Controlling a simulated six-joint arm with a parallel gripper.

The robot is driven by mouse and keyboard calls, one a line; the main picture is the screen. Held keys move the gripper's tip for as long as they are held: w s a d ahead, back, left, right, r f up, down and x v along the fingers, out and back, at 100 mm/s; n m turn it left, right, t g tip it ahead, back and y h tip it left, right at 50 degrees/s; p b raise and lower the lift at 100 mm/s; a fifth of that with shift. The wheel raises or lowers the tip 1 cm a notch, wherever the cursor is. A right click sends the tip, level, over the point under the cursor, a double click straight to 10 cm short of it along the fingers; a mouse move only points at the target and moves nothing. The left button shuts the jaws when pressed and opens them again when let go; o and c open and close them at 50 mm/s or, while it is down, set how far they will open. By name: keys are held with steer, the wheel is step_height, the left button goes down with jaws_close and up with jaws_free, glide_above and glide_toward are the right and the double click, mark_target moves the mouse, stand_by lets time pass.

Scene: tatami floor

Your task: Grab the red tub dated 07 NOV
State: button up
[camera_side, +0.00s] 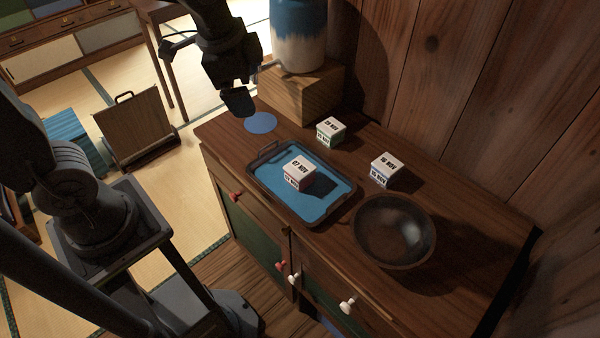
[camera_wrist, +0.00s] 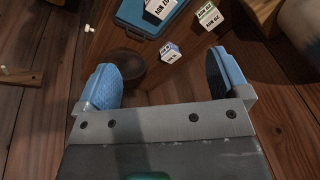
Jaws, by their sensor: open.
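The red tub (camera_side: 298,174) has a white lid dated 07 NOV and sits on the blue-lined tray (camera_side: 261,184). In the wrist view the tub (camera_wrist: 158,9) is cut by the top edge, on the tray (camera_wrist: 129,14). My gripper (camera_side: 238,103) hangs over the far left end of the cabinet top, up and left of the tub and apart from it. In the wrist view my gripper (camera_wrist: 162,82) has its two blue fingers wide apart with nothing held between them.
A green tub (camera_side: 330,133) stands behind the tray. A purple-blue tub (camera_side: 385,171) dated 16 NOV stands right of it, near a dark bowl (camera_side: 394,231). A blue disc (camera_side: 260,123) lies left. A large jar (camera_side: 298,38) on a wooden block (camera_side: 300,94) stands at the back.

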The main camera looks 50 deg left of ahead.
mark_target(300, 167)
steer(key=w+d+f+m+g, duration=0.3)
steer(key=w+f+m, duration=0.7)
steer(key=f, duration=0.3)
step_height(300, 167, down, 14)
steer(key=shift+d+r, duration=0.1)
steer(key=shift+r, duration=0.15)
steer(key=c, duration=1.2)
steer(key=shift+r, duration=0.1)
steer(key=shift+r, duration=0.1)
